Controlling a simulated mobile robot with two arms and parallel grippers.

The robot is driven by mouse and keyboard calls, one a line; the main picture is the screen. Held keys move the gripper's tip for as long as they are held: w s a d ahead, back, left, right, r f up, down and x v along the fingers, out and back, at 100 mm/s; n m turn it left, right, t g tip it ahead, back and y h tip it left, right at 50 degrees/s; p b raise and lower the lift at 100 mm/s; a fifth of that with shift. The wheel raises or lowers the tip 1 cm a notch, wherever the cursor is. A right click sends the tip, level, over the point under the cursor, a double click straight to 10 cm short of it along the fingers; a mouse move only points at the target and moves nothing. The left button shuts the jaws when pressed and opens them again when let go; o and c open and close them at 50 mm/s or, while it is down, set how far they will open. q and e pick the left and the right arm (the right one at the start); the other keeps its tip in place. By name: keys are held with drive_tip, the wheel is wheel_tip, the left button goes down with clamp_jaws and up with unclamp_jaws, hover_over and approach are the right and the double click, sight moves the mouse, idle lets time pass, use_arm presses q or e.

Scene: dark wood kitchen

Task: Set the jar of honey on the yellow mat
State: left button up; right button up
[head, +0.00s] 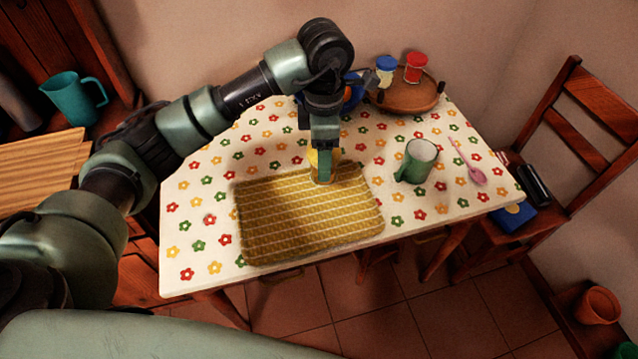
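The yellow mat (300,225) lies flat on the front left part of the flowered table. The jar of honey (335,156), yellow-orange, is at the mat's far edge, right of its middle. It is mostly covered by my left gripper (323,168), which points straight down at it. One finger lies across the jar's near side and the other is hidden; the gripper looks shut on the jar. I cannot tell whether the jar's base touches the mat. My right gripper is out of view.
A green mug (417,162) and a pink spoon (472,168) are right of the mat. A round wooden tray (412,102) with a blue-lidded jar (386,70) and a red-lidded jar (416,66) stands behind. A blue item (353,92) is partly hidden behind my arm. The mat's front is clear.

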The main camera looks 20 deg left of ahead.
use_arm(q)
wheel_tip(320, 180, down, 6)
drive_tip(key=shift+s+r, duration=0.1)
drive_tip(key=shift+r, duration=0.15)
wheel_tip(320, 180, down, 4)
drive_tip(key=shift+r+p, duration=0.1)
drive_tip(key=shift+p, duration=0.4)
drive_tip(key=shift+f, duration=0.25)
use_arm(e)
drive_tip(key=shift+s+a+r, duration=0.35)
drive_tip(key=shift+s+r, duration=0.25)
use_arm(q)
drive_tip(key=shift+f, duration=0.1)
drive_tip(key=shift+f+b, duration=0.15)
drive_tip(key=shift+b, duration=0.15)
drive_tip(key=o, duration=1.8)
drive_tip(key=shift+c, duration=0.2)
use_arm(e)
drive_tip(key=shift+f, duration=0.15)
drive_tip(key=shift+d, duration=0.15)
